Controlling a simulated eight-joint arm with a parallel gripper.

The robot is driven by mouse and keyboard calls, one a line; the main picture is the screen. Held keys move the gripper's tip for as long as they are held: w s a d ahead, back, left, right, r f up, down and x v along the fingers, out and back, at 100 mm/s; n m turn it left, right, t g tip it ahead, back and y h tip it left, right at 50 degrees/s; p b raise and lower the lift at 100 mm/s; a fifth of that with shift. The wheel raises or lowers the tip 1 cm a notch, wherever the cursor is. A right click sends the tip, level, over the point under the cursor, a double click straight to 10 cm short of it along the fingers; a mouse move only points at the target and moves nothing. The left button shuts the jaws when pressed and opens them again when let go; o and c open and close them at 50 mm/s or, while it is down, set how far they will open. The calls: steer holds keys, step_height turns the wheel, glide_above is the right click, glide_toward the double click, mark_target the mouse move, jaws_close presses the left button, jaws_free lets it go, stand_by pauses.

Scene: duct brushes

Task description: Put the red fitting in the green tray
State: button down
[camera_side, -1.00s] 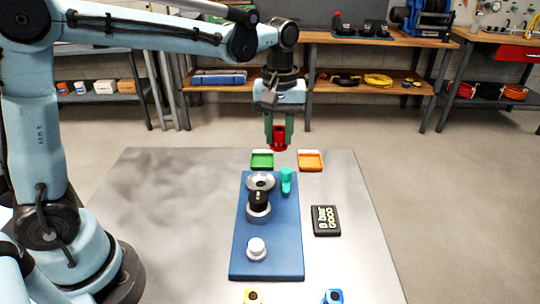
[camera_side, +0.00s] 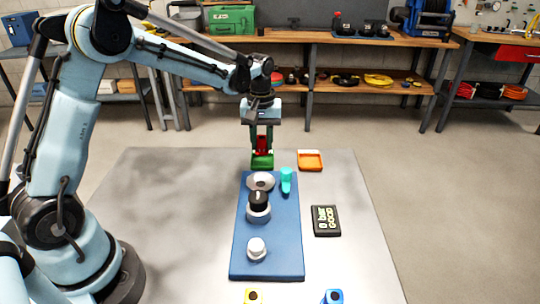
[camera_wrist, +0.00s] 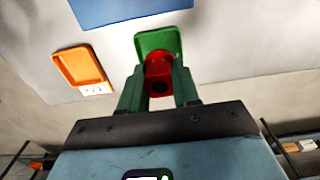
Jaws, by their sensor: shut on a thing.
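The red fitting (camera_side: 262,146) is between the fingers of my gripper (camera_side: 261,152), which is shut on it. In the wrist view the red fitting (camera_wrist: 158,76) shows its dark open end between the green fingers of my gripper (camera_wrist: 159,88). The green tray (camera_side: 262,164) lies at the far edge of the table, directly below or just behind the fitting in the side view. In the wrist view the green tray (camera_wrist: 158,41) shows just beyond the fitting and is partly hidden by it. I cannot tell whether the fitting touches the tray.
An orange tray (camera_side: 310,161) lies right of the green one. A blue board (camera_side: 278,255) bears a teal fitting (camera_side: 286,180), a black-topped knob (camera_side: 258,203) and several metal parts. A dark display (camera_side: 326,220) lies to its right.

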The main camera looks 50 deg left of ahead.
mark_target(262, 138)
steer(key=shift+f, duration=0.9)
steer(key=shift+f, duration=0.6)
steer(key=c, duration=0.8)
jaws_free()
step_height(262, 138, up, 13)
steer(key=shift+r, duration=0.15)
steer(key=shift+s+d+f+m+t, duration=0.25)
steer(key=shift+s+d+m+t, duration=1.1)
steer(key=shift+s, duration=1.5)
steer(key=shift+s+d+f+m+t, duration=0.25)
steer(key=shift+s+d+m+t, duration=0.7)
steer(key=shift+s+m, duration=1.3)
steer(key=shift+s+d+f+m+t, duration=0.25)
steer(key=shift+s+d+m+t, duration=0.85)
steer(key=shift+s, duration=2.3)
